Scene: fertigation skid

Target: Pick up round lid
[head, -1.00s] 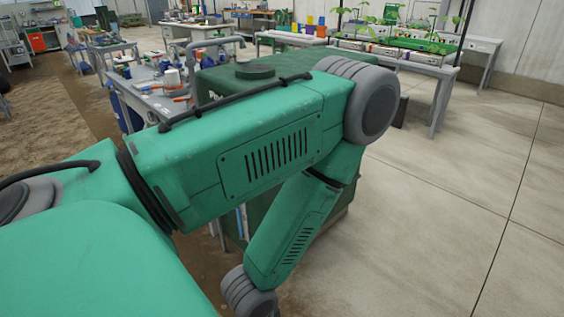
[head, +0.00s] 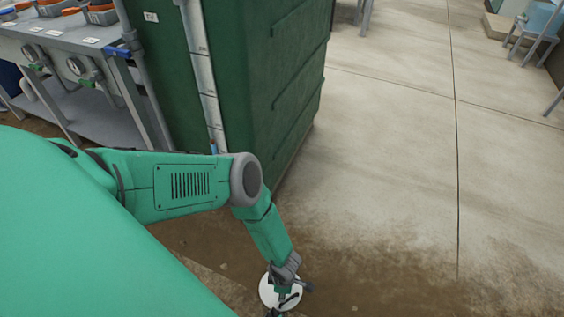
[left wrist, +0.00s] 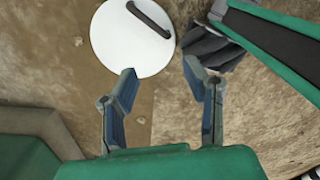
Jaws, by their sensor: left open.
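The round lid (head: 266,291) is a white disc lying flat on the brown dirt floor at the bottom of the head view, partly hidden under my left gripper (head: 284,296). In the left wrist view the lid (left wrist: 122,48) is at the top, with a dark bar handle (left wrist: 149,19) across its upper right part. My left gripper (left wrist: 160,70) is open and empty there. Its left fingertip overlaps the lid's lower edge in the picture, and the handle lies beyond the fingertips. I cannot tell the height above the lid. My right gripper is not in view.
A large dark green tank (head: 270,70) stands beyond my left arm. A grey bench (head: 62,38) with gauges and orange-topped containers is at the upper left. A dark grey ridged object (left wrist: 208,48) lies right of the lid.

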